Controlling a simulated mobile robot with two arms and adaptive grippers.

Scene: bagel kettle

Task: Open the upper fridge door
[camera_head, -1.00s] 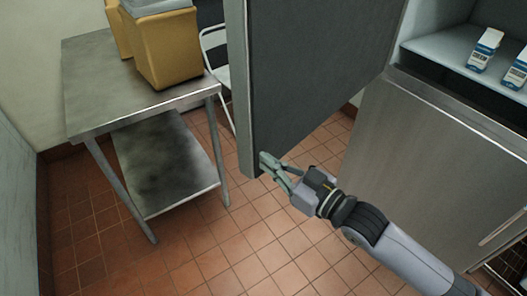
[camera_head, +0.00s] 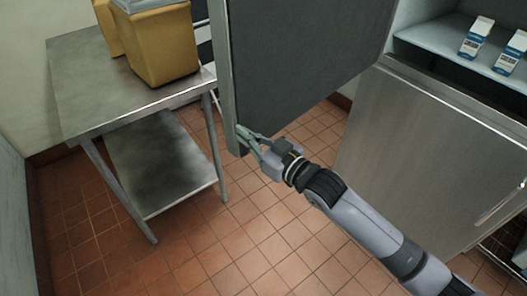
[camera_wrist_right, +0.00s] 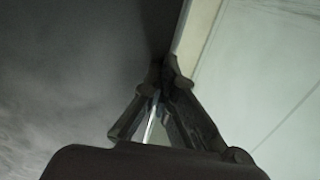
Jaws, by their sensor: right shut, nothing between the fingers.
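The upper fridge door (camera_head: 300,70) stands swung wide open, its dark inner face toward me and its lighter edge (camera_head: 224,80) at the left. My right gripper (camera_head: 240,131) is shut and empty at the lower corner of the door, by its free edge. In the right wrist view the fingertips (camera_wrist_right: 162,70) meet close to the door's edge (camera_wrist_right: 192,35); I cannot tell whether they touch it. The open upper fridge compartment shows a shelf (camera_head: 440,45) at the upper right. My left gripper is not in view.
Small cartons (camera_head: 476,38) stand on the fridge shelf. The lower fridge door (camera_head: 430,150) is shut. The tiled floor (camera_head: 230,250) in front is clear.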

